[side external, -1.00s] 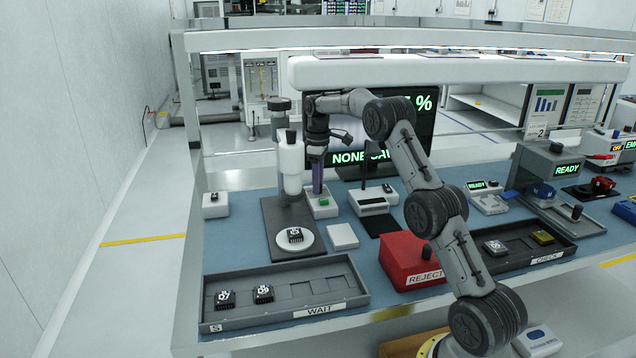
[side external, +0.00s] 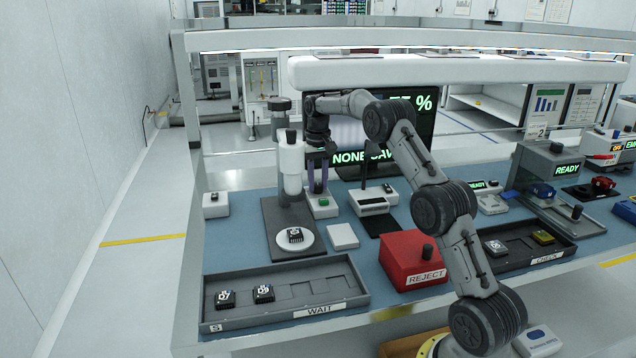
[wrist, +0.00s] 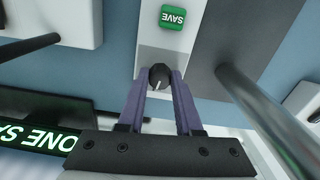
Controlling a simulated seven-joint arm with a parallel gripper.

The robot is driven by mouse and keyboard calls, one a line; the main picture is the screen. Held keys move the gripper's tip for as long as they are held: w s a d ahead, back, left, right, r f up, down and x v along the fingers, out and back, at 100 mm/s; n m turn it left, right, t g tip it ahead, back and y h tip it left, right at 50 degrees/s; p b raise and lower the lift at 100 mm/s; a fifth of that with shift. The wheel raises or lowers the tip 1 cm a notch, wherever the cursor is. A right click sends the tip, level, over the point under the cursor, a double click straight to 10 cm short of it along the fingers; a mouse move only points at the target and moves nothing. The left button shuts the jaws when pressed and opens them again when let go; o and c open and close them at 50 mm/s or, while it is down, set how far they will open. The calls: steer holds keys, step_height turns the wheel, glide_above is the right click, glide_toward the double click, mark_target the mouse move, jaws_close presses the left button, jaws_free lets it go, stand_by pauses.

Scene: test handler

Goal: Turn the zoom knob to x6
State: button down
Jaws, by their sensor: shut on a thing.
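A dark round knob (wrist: 159,76) with a white pointer line stands on a white box (wrist: 152,56) with a green SAVE button (wrist: 173,16). My gripper (wrist: 158,80) is shut on this knob, one purple finger on each side. I cannot read any zoom marks around it. In the side view, my gripper (side external: 318,188) points down at the same white box (side external: 322,209), beside the white microscope (side external: 291,165). A chip (side external: 295,235) lies on the round stage under the microscope.
A screen (side external: 425,130) behind my arm shows a partly hidden percentage and "NONE SA…". A WAIT tray (side external: 285,305) with two chips, a red REJECT box (side external: 410,262) and a white block (side external: 342,236) stand in front.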

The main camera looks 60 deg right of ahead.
mark_target(318, 185)
steer(key=m, duration=0.5)
steer(key=shift+m, duration=2.4)
steer(key=c, duration=0.6)
jaws_free()
steer(key=shift+r, duration=6.9)
